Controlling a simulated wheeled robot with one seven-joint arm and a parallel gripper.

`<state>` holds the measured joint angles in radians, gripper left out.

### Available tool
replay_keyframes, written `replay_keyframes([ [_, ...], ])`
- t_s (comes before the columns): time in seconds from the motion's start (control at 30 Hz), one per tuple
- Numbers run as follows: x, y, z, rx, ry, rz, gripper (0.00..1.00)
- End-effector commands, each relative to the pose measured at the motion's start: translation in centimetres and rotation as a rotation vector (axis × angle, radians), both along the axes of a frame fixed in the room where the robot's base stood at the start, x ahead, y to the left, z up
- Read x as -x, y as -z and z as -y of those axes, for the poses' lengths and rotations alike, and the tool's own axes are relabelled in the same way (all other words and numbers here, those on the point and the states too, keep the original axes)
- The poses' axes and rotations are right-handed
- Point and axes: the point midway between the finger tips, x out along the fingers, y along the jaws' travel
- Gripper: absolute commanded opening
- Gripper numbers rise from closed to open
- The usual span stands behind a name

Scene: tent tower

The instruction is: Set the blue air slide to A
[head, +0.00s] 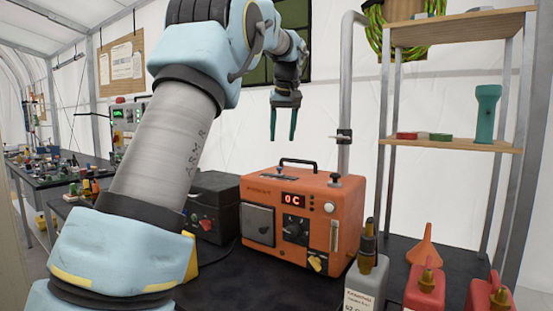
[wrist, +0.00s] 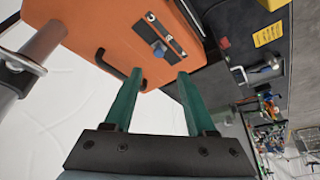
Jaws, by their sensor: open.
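An orange box-shaped heater (head: 300,225) stands on the dark bench, with a red "0 C" display on its front. In the wrist view its top (wrist: 110,25) carries a dark slotted plate with a small blue slide knob (wrist: 158,48). Pale marks lie along the plate, too small to read surely, so I cannot tell the slide's setting. In the head view the plate (head: 272,174) shows edge-on, and the blue knob is not clear. My gripper (head: 283,138) has green fingers, open and empty, above the heater top. In the wrist view the fingertips (wrist: 158,76) are apart from the knob.
A black handle (head: 299,161) arches over the heater top. A grey pipe (head: 344,110) rises behind it. A dark box (head: 212,195) stands at its left. Bottles (head: 366,275) and an orange funnel (head: 424,248) stand to the right, below a wooden shelf (head: 450,144).

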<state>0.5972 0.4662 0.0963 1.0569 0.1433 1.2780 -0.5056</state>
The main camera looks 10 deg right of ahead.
Motion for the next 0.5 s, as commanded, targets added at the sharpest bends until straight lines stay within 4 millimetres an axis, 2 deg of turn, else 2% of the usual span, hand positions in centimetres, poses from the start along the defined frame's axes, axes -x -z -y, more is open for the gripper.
replay_keyframes([
  [0.17,-0.4,0.6,0.3,0.000,-0.003,0.001,0.56],
  [0.5,-2.7,6.1,0.3,0.000,-0.003,0.001,0.56],
])
